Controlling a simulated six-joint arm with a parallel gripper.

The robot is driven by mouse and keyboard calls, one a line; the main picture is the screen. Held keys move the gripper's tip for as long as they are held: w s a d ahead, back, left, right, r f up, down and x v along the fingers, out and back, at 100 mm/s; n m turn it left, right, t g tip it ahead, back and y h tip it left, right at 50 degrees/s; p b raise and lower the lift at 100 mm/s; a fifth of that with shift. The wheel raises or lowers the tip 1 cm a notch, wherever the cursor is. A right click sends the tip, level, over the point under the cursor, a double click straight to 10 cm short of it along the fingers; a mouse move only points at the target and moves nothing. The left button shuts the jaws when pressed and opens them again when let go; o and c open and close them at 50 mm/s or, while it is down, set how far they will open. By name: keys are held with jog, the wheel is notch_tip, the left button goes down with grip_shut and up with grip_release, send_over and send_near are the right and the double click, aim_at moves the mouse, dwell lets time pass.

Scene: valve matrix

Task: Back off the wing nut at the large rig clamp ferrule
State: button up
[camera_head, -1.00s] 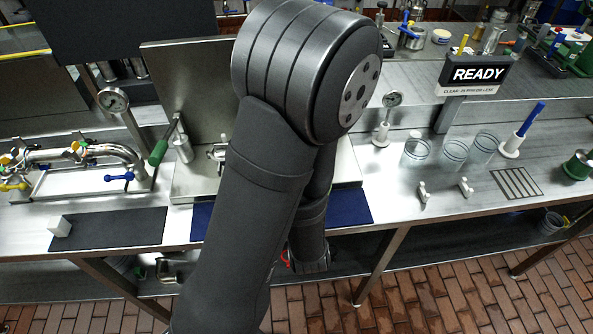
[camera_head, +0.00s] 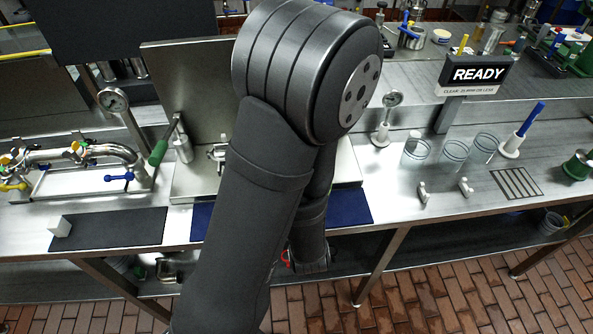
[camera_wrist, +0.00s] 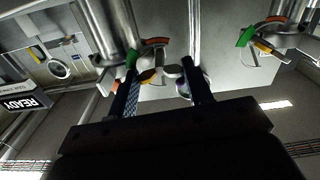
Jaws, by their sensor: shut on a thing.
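In the wrist view, my gripper (camera_wrist: 160,70) reaches up to a clamp beside a wide steel pipe (camera_wrist: 108,30). Its dark fingers stand either side of a small rounded metal and orange piece, which I take to be the wing nut (camera_wrist: 169,72), and are shut on it. Green and orange-red parts of the clamp (camera_wrist: 155,41) show just beyond the fingertips. The nut's wings and thread are partly hidden by the fingers. A second clamp with green and orange parts (camera_wrist: 265,42) is at the right, apart from my gripper.
In the head view, a green-handled lever (camera_head: 158,152) and a pressure gauge (camera_head: 113,100) stand left of my arm. Clear beakers (camera_head: 453,155) and a READY sign (camera_head: 478,75) are at the right. A dark mat (camera_head: 115,230) lies at the left front.

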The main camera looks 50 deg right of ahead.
jog(key=n, duration=0.4)
jog(key=shift+n, duration=0.3)
dwell(0.3)
jog(key=o, duration=1)
jog(key=v, duration=1.7)
jog(key=shift+a, duration=0.2)
jog(key=shift+s+r, duration=0.1)
jog(key=shift+s, duration=0.05)
jog(key=shift+d, duration=0.1)
